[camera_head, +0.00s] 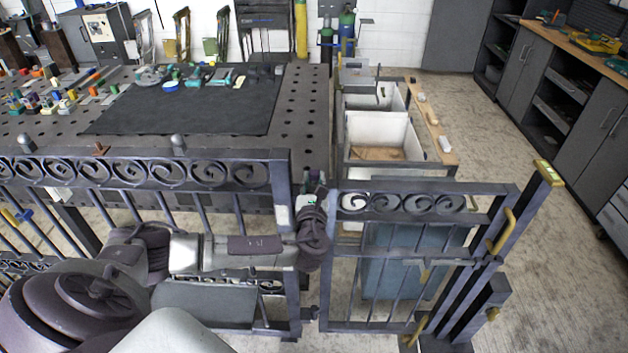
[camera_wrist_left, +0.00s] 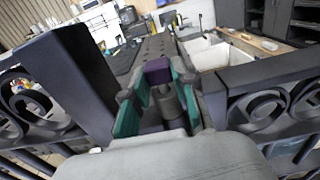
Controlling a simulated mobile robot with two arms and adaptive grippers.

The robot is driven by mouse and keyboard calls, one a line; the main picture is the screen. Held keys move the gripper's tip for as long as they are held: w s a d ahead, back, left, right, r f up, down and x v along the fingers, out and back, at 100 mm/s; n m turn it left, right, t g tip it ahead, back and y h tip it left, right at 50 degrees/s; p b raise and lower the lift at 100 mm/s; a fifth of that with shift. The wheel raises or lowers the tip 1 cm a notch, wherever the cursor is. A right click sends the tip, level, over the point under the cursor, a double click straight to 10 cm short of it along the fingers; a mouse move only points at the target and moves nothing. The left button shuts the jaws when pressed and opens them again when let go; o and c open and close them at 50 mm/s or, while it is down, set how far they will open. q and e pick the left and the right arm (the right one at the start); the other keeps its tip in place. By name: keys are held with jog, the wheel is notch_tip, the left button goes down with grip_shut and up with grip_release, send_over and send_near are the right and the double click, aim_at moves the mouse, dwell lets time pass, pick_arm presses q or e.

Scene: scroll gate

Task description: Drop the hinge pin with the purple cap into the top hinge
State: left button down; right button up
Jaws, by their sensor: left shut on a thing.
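My left gripper (camera_head: 313,193) is at the gap between the fixed fence's end post (camera_head: 281,225) and the scroll gate leaf (camera_head: 420,187). In the left wrist view its green-padded fingers (camera_wrist_left: 158,95) are shut on the hinge pin with the purple cap (camera_wrist_left: 157,72). A grey cylindrical part (camera_wrist_left: 167,103) shows between the fingers below the cap; I cannot tell whether it is the pin's shaft or a hinge barrel. The top hinge is hidden behind my wrist in the head view. A lower hinge (camera_head: 310,312) shows near the gate's bottom. My right gripper is not in view.
A perforated table (camera_head: 308,110) with a black mat (camera_head: 200,112) and small parts stands behind the fence. White bins (camera_head: 383,135) stand behind the gate. A post with brass fittings (camera_head: 530,210) is at the gate's right end. Open floor lies further right.

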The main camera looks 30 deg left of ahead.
pick_arm(q)
jog(key=shift+f, duration=0.2)
jog(key=c, duration=0.8)
grip_release()
jog(key=shift+c, duration=0.2)
jog(key=v, duration=1.2)
jog(key=shift+f, duration=0.1)
